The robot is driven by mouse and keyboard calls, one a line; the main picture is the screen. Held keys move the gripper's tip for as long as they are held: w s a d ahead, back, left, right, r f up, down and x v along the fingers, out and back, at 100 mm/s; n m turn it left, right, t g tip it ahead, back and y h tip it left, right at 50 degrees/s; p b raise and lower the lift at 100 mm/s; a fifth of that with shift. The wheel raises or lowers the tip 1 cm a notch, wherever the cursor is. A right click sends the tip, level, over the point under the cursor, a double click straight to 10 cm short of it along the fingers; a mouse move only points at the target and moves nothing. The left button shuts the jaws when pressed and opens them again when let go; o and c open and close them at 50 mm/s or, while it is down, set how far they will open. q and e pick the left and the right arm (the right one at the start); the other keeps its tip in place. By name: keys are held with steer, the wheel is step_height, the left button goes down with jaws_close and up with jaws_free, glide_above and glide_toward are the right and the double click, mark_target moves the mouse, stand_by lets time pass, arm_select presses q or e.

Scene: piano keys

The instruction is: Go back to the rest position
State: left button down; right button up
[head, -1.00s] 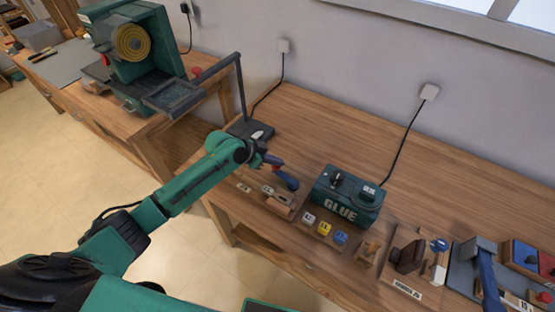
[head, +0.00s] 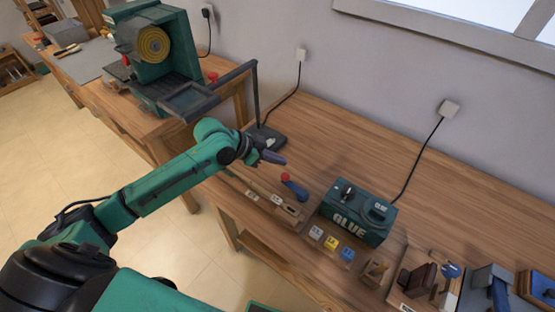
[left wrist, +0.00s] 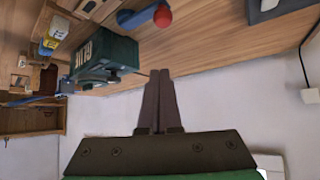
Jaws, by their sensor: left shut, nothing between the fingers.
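My left gripper (head: 274,157) is in the middle of the head view, at the end of my green arm, above the left part of the wooden workbench. In the left wrist view the fingers of my left gripper (left wrist: 161,72) are together with nothing between them. A blue tool with a red end (head: 293,187) lies on the bench below and to the right of the gripper, apart from it. It also shows at the top of the left wrist view (left wrist: 146,17). My right gripper is not in either view.
A green GLUE box (head: 357,212) stands on the bench with small coloured blocks (head: 332,243) in front of it. A dark lamp-like stand (head: 265,138) is close behind the gripper. A green machine (head: 160,50) stands on another bench at the left. The bench's back is mostly clear.

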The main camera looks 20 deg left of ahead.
arm_select(q)
steer(key=s+d+f+n+y, duration=0.2)
steer(key=s+f, duration=0.3)
steer(key=s, duration=0.3)
steer(key=s+a+f+n+g+y, duration=0.25)
steer(key=s+a+n+y, duration=0.35)
steer(key=s+a, duration=0.5)
steer(key=s+d+f+g, duration=0.1)
steer(key=s+f, duration=0.2)
steer(key=f, duration=2.2)
steer(key=s+a+f+g, duration=0.1)
steer(key=s+a+f, duration=0.1)
steer(key=s+f, duration=1.1)
steer(key=s, duration=0.3)
steer(key=shift+a+h+b, duration=0.25)
steer(key=shift+h+b, duration=0.05)
steer(key=shift+b, duration=0.05)
